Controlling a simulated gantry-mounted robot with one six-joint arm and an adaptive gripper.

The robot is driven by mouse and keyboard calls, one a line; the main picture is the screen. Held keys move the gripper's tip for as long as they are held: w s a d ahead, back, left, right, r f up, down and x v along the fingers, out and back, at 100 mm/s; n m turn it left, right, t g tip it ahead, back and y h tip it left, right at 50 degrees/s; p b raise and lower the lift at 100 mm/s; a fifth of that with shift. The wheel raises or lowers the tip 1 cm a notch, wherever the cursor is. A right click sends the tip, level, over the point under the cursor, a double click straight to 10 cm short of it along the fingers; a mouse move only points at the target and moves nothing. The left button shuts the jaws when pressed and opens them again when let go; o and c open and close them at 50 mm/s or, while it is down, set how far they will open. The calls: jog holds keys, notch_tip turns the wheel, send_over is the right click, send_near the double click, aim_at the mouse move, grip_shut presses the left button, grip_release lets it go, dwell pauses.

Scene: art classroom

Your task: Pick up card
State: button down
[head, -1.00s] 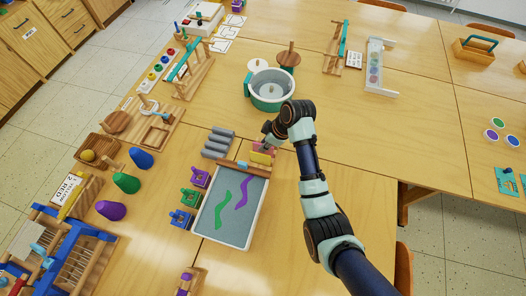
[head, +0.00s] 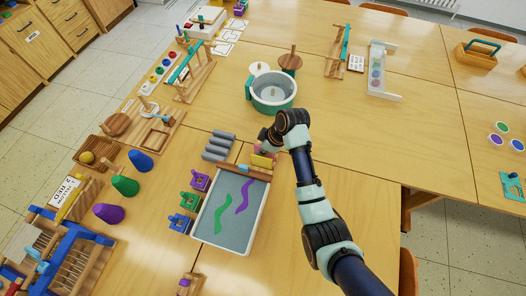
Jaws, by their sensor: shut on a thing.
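My gripper (head: 268,147) is at the far end of the grey sand tray (head: 206,232), shut on a small yellow thing (head: 262,161) that may be the card. A bit of pink shows beside it. The fingers are small and partly hidden by my wrist, so the exact grip is unclear. The tray bears a green and a purple wavy shape. A lettered card (head: 66,189) stands at the left in a wooden holder. Another small lettered card (head: 356,63) lies by the frames at the back.
Grey cylinders (head: 218,146) lie just left of my gripper. A grey-green pot (head: 271,93) stands behind it. Purple, green and blue pegged blocks (head: 189,201) line the tray's left side.

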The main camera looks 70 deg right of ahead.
notch_tip(320, 180, up, 20)
jog(key=p, duration=0.6)
jog(key=shift+f+p, duration=0.15)
jog(key=shift+p, duration=0.25)
